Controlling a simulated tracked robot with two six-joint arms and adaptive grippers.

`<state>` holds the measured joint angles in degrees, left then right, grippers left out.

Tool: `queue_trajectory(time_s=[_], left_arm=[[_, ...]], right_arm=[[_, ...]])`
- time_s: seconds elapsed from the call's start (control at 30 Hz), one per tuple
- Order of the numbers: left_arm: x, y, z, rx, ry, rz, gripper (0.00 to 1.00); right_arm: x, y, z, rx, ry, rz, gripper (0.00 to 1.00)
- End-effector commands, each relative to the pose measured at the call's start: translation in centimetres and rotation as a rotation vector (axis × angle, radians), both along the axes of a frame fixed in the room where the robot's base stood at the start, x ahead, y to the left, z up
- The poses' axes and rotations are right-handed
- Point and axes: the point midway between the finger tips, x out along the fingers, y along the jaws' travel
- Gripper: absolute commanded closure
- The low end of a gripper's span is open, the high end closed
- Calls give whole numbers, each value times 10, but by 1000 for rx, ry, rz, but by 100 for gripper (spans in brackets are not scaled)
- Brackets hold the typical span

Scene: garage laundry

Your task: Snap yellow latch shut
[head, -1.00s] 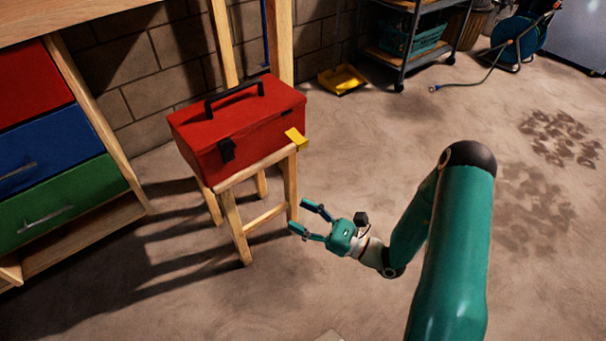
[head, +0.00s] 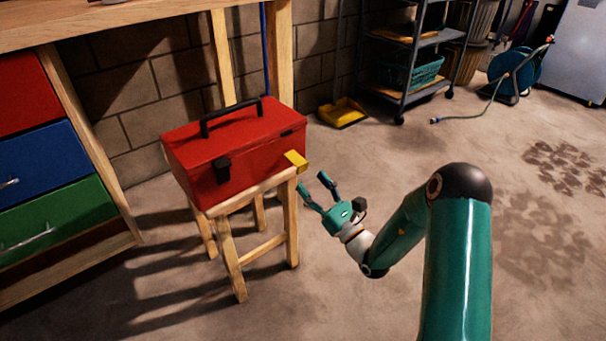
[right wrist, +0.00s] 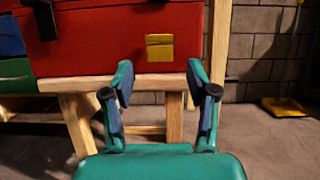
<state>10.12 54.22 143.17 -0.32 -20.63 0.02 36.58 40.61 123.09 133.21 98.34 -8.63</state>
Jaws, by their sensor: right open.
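The red toolbox (head: 240,150) sits upright on a wooden stool (head: 232,262), its lid looking down. The yellow latch (head: 296,160) is on the toolbox's right front and sticks outward in the head view. In the right wrist view the latch (right wrist: 160,48) is a yellow plate on the red front. A black latch (head: 222,169) is on the left front. My right gripper (head: 315,186) is open and empty, just right of the stool, a little below and apart from the latch. In the right wrist view its fingers (right wrist: 161,82) point toward the toolbox below the latch. My left gripper is not in view.
A workbench with red, blue and green drawers (head: 45,165) stands at left. A yellow dustpan (head: 343,113) lies by the wall. A shelf cart (head: 405,60) and hose reel (head: 515,72) stand farther back.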

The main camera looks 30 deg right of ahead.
Motion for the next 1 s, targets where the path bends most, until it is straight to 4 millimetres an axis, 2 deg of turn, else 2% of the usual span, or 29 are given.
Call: queue_trajectory(time_s=[0.1,0.3,0.7,1.0], left_arm=[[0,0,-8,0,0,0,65],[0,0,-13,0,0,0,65],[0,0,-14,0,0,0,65],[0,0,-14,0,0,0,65]], right_arm=[[20,3,7,-3,-4,2,42],[41,4,16,-3,-1,1,42],[47,4,20,-1,1,-1,42],[46,3,19,-1,1,-1,92]])
